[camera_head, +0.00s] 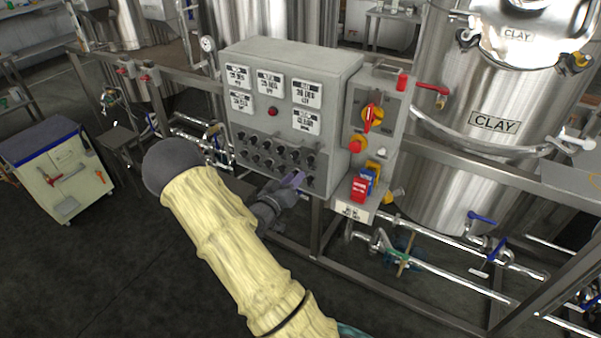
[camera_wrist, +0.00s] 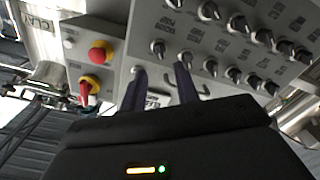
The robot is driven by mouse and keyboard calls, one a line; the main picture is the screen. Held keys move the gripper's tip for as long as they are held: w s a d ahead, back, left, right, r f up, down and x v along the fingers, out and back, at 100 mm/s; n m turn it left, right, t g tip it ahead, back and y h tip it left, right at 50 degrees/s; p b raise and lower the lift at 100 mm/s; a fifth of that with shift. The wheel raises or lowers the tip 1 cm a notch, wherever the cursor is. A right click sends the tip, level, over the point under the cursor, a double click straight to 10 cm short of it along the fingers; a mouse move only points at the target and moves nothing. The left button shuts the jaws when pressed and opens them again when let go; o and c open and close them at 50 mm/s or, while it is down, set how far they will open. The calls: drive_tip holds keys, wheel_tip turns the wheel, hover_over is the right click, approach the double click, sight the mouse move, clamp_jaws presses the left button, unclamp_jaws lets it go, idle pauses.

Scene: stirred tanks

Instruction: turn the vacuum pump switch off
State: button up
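The grey control panel (camera_head: 290,105) carries two rows of black rotary switches (camera_head: 275,155) on its lower front. The wrist view shows these switches (camera_wrist: 235,74) close up, with small labels that I cannot read. My gripper (camera_head: 295,180) is at the lower right part of the panel front, below the switch rows. In the wrist view my gripper (camera_wrist: 160,82) shows two dark fingers set apart, pointing at the panel near the end of the rows. I see nothing clearly held between them; their tips partly hide the panel.
A side box (camera_head: 375,135) right of the panel has a red-and-yellow rotary switch (camera_head: 371,114) and a red button (camera_head: 357,146). Red and blue connectors (camera_head: 360,187) hang below it. Steel tanks (camera_head: 440,120), frame rails and pipes surround the panel. A cart (camera_head: 55,165) stands left; open floor lies between.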

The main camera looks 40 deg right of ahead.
drive_tip(key=b+v, duration=0.1)
drive_tip(key=v, duration=0.8)
drive_tip(key=shift+a, duration=0.2)
drive_tip(key=shift+s, duration=0.2)
drive_tip(key=shift+w, duration=0.15)
